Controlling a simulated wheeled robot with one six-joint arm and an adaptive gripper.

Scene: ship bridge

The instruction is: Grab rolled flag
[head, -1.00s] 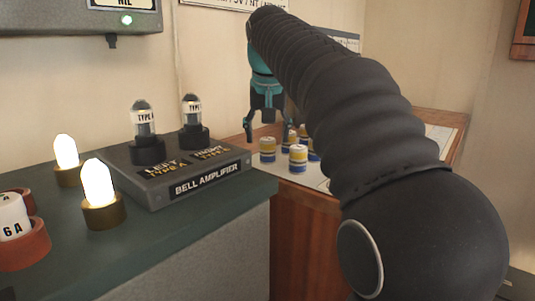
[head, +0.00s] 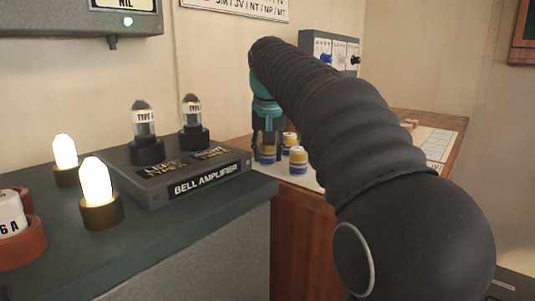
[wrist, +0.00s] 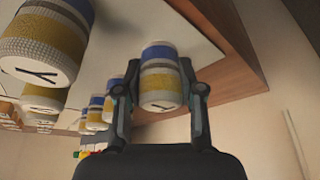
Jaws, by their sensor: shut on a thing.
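The rolled flags are short upright rolls with blue, yellow and white bands. In the wrist view my gripper (wrist: 160,72) is shut on one rolled flag (wrist: 160,90), with a finger on each side of it. In the head view my gripper (head: 268,153) reaches down among the flags on the far table, partly hidden by my arm. Another rolled flag (head: 298,161) stands just right of it. In the wrist view a large rolled flag (wrist: 42,50) is at the left, and several more (wrist: 97,112) stand behind. I cannot tell whether the held flag touches the table.
The flags stand on a white sheet on a brown wooden table (head: 305,197). A bell amplifier (head: 190,175) with two tubes sits on the nearer green counter, beside two glowing lamps (head: 97,185). A box with knobs (head: 330,52) is at the back wall.

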